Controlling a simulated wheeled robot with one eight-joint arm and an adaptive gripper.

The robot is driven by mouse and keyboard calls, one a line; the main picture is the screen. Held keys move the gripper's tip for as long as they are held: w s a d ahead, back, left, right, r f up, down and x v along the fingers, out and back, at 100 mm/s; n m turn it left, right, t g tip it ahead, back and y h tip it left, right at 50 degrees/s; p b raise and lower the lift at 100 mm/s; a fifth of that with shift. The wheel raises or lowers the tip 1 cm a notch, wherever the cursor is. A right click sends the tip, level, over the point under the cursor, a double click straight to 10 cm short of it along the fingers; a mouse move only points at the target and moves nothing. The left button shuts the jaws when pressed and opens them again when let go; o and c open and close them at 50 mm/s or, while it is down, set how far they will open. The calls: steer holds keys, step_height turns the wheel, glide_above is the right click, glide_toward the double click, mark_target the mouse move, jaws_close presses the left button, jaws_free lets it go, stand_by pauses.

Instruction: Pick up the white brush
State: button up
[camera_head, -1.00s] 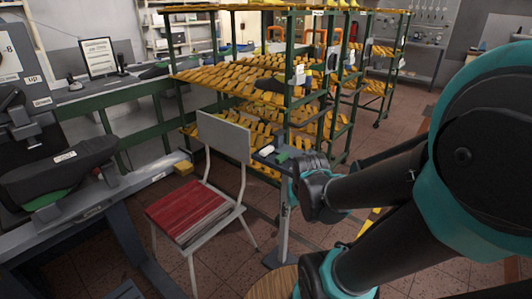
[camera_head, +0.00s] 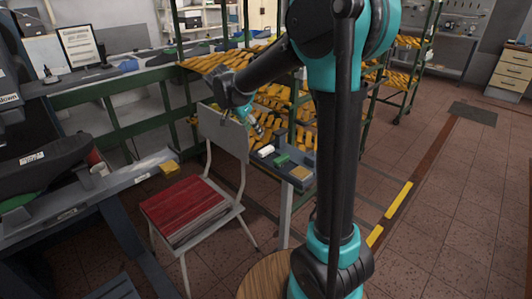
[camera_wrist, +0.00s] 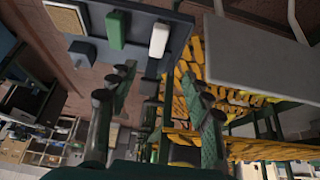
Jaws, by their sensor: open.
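The white brush (camera_head: 265,151) lies on a small grey stand (camera_head: 298,182) beside the chair, next to a green block (camera_head: 283,159). In the wrist view the white brush (camera_wrist: 159,40) shows at top centre, beyond the gap between my fingertips. My gripper (camera_head: 257,129) is above and slightly left of the brush in the head view, pointing down toward the stand. In the wrist view my gripper (camera_wrist: 158,72) is open, with nothing between its fingers and apart from the brush.
A grey chair (camera_head: 222,135) with a red seat stands close on the left. A green rack (camera_head: 215,65) with yellow shoe lasts is behind. Open tiled floor (camera_head: 450,200) lies to the right.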

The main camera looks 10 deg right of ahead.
glide_toward(266, 149)
steer(key=x, duration=0.4)
steer(key=shift+w+d+f, duration=0.15)
steer(key=shift+w, duration=0.2)
steer(key=shift+s+x, duration=0.15)
steer(key=shift+x, duration=1.25)
steer(key=shift+s+x, duration=0.2)
steer(key=shift+x, duration=1.2)
steer(key=shift+f, duration=0.1)
steer(key=shift+c, duration=0.2)
jaws_close()
